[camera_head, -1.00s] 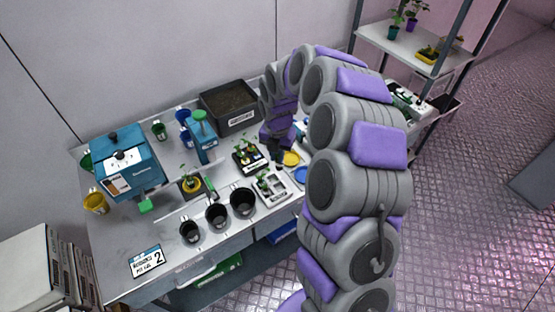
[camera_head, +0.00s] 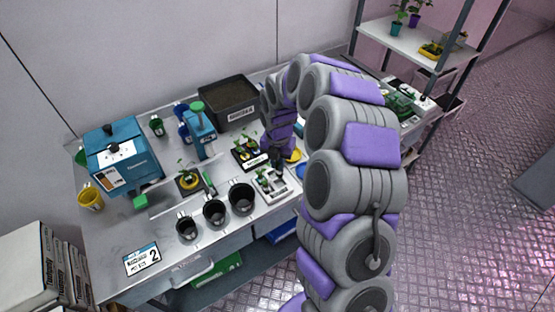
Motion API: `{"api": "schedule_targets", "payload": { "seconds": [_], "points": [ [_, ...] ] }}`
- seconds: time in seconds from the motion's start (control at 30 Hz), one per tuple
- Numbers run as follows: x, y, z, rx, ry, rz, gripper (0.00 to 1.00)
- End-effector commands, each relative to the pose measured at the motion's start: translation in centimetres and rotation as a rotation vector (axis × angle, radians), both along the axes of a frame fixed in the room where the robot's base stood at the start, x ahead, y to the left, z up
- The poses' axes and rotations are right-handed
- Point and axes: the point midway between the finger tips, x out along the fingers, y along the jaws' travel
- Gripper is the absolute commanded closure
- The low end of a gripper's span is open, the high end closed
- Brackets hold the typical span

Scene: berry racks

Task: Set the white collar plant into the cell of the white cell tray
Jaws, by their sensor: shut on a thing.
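The white cell tray (camera_head: 283,194) lies at the right front of the bench, with green leaves (camera_head: 262,172) at its back left. My gripper (camera_head: 277,163) points down over the tray's back edge. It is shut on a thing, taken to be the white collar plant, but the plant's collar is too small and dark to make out. I cannot tell whether the held plant touches the tray. The black tray (camera_head: 257,163) with small plants and a white label stands just behind and left of the gripper.
Several black pots, one of them here (camera_head: 241,199), stand left of the white tray. A yellow dish (camera_head: 295,155) and a blue dish (camera_head: 301,171) lie to its right. A dark soil bin (camera_head: 229,103) and a blue machine (camera_head: 126,160) stand farther back and left.

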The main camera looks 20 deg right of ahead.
Motion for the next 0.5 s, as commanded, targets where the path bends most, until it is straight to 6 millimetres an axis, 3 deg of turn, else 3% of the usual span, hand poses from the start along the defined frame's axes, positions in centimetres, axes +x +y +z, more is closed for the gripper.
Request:
{"api": "schedule_targets", "payload": {
  "seconds": [0.5],
  "points": [
    [0.0, 0.0, -3.6, 0.000, 0.000, -0.001, 1.00]
  ]
}}
